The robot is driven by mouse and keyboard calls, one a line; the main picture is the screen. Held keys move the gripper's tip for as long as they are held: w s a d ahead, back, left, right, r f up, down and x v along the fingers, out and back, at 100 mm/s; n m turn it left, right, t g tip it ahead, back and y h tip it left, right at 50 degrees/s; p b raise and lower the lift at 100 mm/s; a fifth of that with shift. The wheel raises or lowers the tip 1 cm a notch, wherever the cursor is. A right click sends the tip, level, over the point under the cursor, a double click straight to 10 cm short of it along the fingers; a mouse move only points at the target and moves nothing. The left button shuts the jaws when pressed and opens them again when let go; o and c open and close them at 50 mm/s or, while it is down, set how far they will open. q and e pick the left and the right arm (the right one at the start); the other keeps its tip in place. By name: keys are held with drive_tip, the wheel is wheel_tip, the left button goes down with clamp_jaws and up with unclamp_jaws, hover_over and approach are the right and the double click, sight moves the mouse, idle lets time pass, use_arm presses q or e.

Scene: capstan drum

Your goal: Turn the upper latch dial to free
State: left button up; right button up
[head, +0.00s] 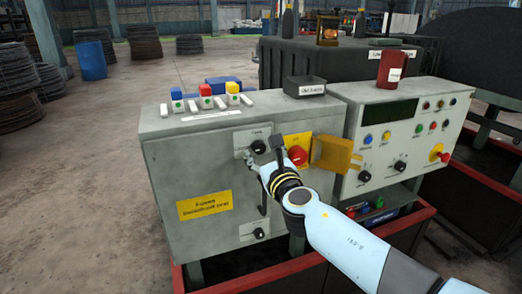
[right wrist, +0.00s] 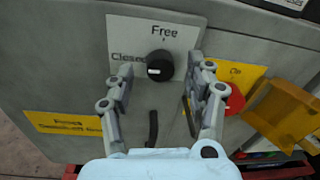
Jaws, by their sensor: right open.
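The upper latch dial (head: 258,147) is a round black knob on a white plate on the front of the grey cabinet. In the right wrist view the dial (right wrist: 160,66) has a white mark on its left side, toward the word "Closed"; "Free" is printed above it. My right gripper (right wrist: 161,70) is open, with one finger on each side of the dial and a visible gap to it. In the head view the right gripper (head: 266,156) is in front of the plate and partly hides it. My left gripper is out of view.
A red knob (head: 298,155) on a yellow plate and an open yellow cover (head: 335,153) are close to the right of the dial. A black handle (right wrist: 152,130) and a lower dial (head: 258,233) are below. A control panel (head: 405,150) stands to the right.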

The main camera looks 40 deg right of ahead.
drive_tip(key=shift+x, duration=0.8)
clamp_jaws()
